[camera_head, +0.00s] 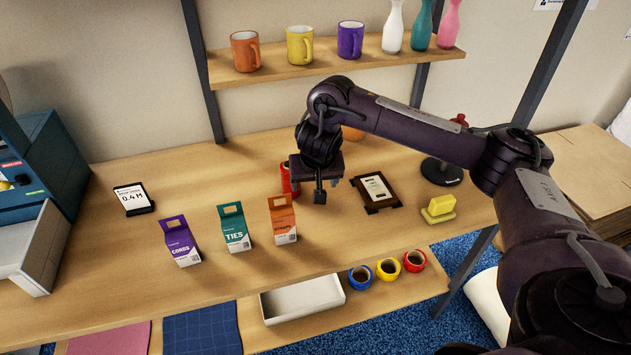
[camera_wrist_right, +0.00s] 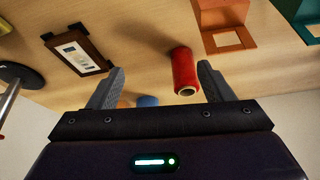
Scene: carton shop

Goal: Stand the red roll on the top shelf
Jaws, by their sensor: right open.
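The red roll (camera_head: 287,179) stands on the wooden table, partly hidden behind my right gripper in the head view. It also shows in the right wrist view (camera_wrist_right: 184,70), between the two fingers and beyond their tips. My right gripper (camera_head: 325,190) is open and empty, close to the red roll. In the wrist view the fingers (camera_wrist_right: 162,80) are apart, with the roll nearer the right finger. The top shelf (camera_head: 280,74) is above the back of the table and carries mugs and bottles. My left gripper is not in view.
Purple (camera_head: 179,241), teal (camera_head: 234,228) and orange (camera_head: 282,220) cartons stand in front of the roll. A framed card (camera_head: 375,191) and a yellow block (camera_head: 439,209) lie to the right. The shelf holds orange (camera_head: 245,52), yellow (camera_head: 300,45) and purple (camera_head: 350,39) mugs, with gaps between them.

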